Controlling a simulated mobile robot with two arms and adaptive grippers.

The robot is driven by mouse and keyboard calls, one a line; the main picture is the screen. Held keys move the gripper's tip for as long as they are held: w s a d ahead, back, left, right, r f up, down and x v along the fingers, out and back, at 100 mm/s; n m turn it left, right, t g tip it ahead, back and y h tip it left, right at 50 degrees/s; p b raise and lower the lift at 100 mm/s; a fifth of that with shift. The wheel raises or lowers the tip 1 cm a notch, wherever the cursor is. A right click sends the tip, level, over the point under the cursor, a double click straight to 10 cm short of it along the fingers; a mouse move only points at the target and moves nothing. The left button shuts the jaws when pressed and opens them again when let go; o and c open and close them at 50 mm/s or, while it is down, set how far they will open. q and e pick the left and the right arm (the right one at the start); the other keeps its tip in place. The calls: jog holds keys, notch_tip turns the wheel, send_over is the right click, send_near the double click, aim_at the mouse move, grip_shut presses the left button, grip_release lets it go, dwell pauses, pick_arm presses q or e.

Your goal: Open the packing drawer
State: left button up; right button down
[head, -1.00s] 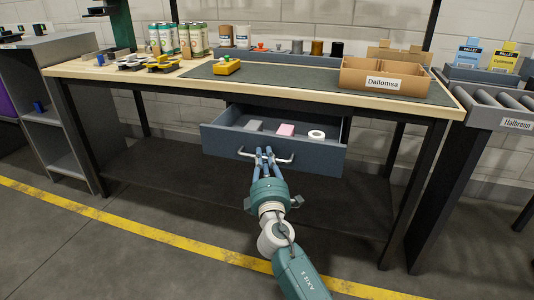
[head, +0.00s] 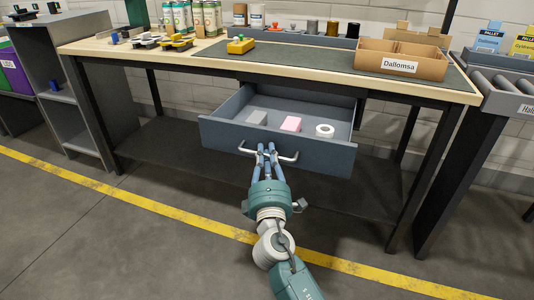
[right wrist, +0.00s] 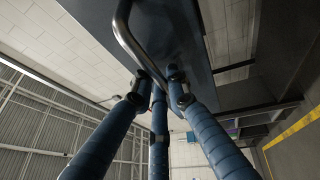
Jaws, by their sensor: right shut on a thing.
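The packing drawer (head: 325,157) is a blue-grey drawer under the workbench, and it stands pulled out. Inside it lie a grey block (head: 257,118), a pink block (head: 291,124) and a white roll (head: 324,131). My right gripper (head: 266,150) is at the middle of the drawer front, shut on the silver bar handle (head: 289,158). In the right wrist view the fingers (right wrist: 160,85) meet at the curved handle (right wrist: 128,38), with the drawer front (right wrist: 165,25) behind it. My left gripper is not in view.
The workbench (head: 140,50) carries cans, yellow-and-black tools, a small yellow tool (head: 241,45) and a cardboard box (head: 400,67) labelled Dallomsa. A roller conveyor (head: 500,92) stands at the right, a grey shelf unit (head: 92,125) at the left. Floor in front is clear.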

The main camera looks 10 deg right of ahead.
jog(key=c, duration=1.7)
grip_release()
jog(key=shift+d, duration=0.1)
jog(key=v, duration=1.2)
jog(key=shift+f, duration=0.1)
